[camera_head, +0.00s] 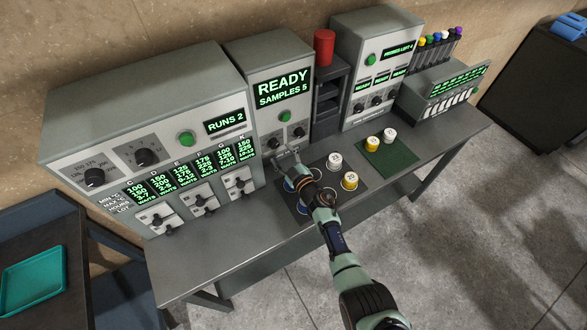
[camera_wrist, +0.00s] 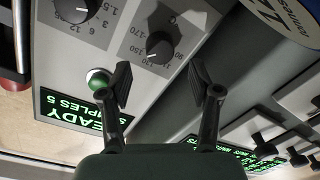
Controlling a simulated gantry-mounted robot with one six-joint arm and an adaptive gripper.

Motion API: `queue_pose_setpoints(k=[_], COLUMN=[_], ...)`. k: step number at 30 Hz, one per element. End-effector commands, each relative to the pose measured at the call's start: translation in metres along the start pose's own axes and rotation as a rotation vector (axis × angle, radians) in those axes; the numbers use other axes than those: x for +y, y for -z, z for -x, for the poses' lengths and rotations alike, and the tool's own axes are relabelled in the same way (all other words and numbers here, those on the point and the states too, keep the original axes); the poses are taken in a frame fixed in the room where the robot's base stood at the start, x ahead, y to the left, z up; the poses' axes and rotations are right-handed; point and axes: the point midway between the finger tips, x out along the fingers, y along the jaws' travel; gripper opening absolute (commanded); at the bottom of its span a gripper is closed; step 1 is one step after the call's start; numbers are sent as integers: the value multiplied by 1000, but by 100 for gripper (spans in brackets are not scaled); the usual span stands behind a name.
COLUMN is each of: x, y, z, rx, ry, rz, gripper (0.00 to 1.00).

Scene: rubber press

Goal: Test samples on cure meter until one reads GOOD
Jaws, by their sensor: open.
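The cure meter (camera_head: 267,68) has a screen (camera_head: 282,87) reading READY, SAMPLES 5, with a green button (camera_head: 285,116) and two dark knobs below. My gripper (camera_head: 289,158) is just in front of its lower panel. In the wrist view my open gripper (camera_wrist: 160,85) has nothing between its fingers; the green button (camera_wrist: 97,80) shows close by the left finger. A labelled white disc with a blue edge (camera_wrist: 290,18) shows in the wrist view.
A green mat (camera_head: 388,152) holds a yellow (camera_head: 373,143) and a white sample (camera_head: 389,134). A large machine reading RUNS 2 (camera_head: 227,121) stands left. A dark rack with a red cylinder (camera_head: 324,47) and more machines stand right. The bench front (camera_head: 215,268) is clear.

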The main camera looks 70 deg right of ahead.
Motion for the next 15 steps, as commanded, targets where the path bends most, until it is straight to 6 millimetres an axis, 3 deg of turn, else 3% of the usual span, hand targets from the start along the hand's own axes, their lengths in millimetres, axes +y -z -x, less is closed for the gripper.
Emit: queue_pose_setpoints(k=[9, 15], x=[1, 1], y=[-1, 1], z=[64, 77], rx=[-2, 0], ry=[-3, -2], rz=[1, 0], gripper=[62, 62])
